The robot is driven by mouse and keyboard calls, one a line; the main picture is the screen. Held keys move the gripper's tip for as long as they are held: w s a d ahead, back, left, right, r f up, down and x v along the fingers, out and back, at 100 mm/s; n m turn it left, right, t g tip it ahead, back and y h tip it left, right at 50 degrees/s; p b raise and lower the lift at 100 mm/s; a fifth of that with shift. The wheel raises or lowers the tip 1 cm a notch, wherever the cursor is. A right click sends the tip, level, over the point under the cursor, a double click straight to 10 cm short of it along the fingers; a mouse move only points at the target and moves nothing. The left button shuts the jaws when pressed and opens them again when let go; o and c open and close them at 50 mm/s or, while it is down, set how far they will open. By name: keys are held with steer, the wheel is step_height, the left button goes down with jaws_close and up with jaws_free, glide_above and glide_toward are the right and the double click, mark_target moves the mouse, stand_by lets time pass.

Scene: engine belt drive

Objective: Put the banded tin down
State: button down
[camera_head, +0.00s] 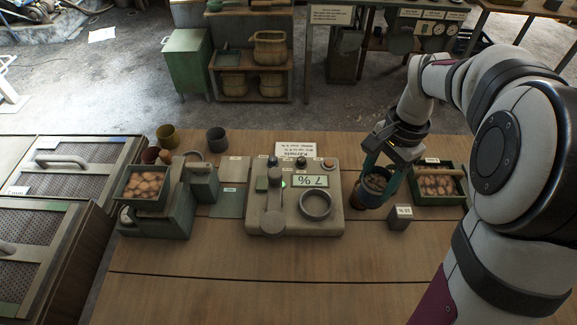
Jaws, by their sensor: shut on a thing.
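The banded tin (369,196) is a small round tin, dark with a brownish part, open at the top with brown contents in it. It is in the head view, right of the grey meter. My gripper (377,181) comes down from above and is shut on the tin, one finger on each side. The tin looks roughly upright, low over the wooden bench (250,290). I cannot tell whether its base touches the bench. The fingers hide part of its sides.
The grey meter (270,222) reads 7 % and has a round ring (316,205). Several cups (217,139) stand at back left. The front bench is clear.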

steer(key=w+a+f+m, duration=0.1)
steer(key=w+a+m, duration=0.5)
steer(key=w+a, duration=0.3)
steer(key=m+t, duration=0.2)
steer(key=m, duration=0.7)
glide_above(233, 169)
step_height(233, 169, down, 14)
steer(key=shift+f, duration=0.1)
steer(key=shift+d, duration=0.1)
steer(key=shift+f, duration=0.2)
steer(key=shift+c, duration=0.8)
jaws_free()
steer(key=shift+r, duration=0.1)
